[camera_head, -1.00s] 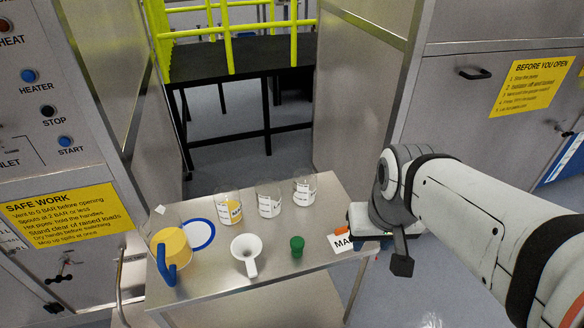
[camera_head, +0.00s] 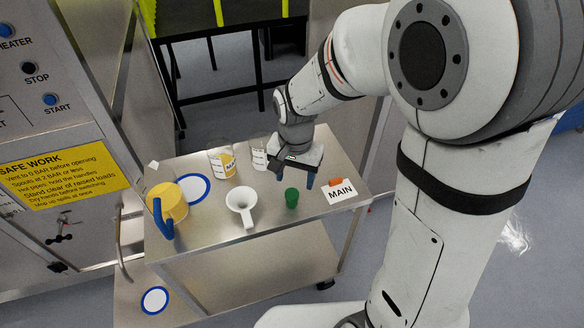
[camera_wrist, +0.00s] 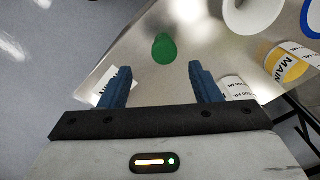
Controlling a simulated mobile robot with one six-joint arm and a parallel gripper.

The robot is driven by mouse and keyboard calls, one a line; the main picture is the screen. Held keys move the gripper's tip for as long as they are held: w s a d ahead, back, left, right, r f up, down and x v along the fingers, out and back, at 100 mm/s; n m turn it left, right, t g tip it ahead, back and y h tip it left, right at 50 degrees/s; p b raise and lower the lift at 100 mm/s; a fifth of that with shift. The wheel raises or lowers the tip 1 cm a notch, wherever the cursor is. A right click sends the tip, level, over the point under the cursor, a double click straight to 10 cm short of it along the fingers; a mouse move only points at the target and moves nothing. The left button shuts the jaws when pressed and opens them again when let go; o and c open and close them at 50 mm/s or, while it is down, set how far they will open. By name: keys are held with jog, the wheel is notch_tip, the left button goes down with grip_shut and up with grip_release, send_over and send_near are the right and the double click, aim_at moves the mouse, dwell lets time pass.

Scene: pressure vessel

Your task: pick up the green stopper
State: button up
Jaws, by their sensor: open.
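The green stopper (camera_head: 291,197) stands on the metal cart top (camera_head: 215,229), between the white funnel and the MAIN card in the head view. In the wrist view the stopper (camera_wrist: 164,48) lies ahead of my fingertips, roughly centred between them. My gripper (camera_head: 295,182) hangs over the cart, above and behind the stopper. In the wrist view my gripper (camera_wrist: 163,78) has its two blue fingers spread wide with nothing between them.
A white funnel (camera_head: 241,203) is left of the stopper, and the MAIN card (camera_head: 341,192) is right. A yellow jug (camera_head: 168,203) with a blue handle and a blue-rimmed disc (camera_head: 193,189) are at left.

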aim_at(292, 192)
jog(key=shift+w+a+f, duration=0.2)
jog(key=shift+a+f, duration=0.35)
jog(key=shift+f, duration=0.35)
jog(key=f, duration=0.7)
jog(key=shift+d+f, duration=0.1)
jog(key=shift+d, duration=0.1)
jog(key=c, duration=1.1)
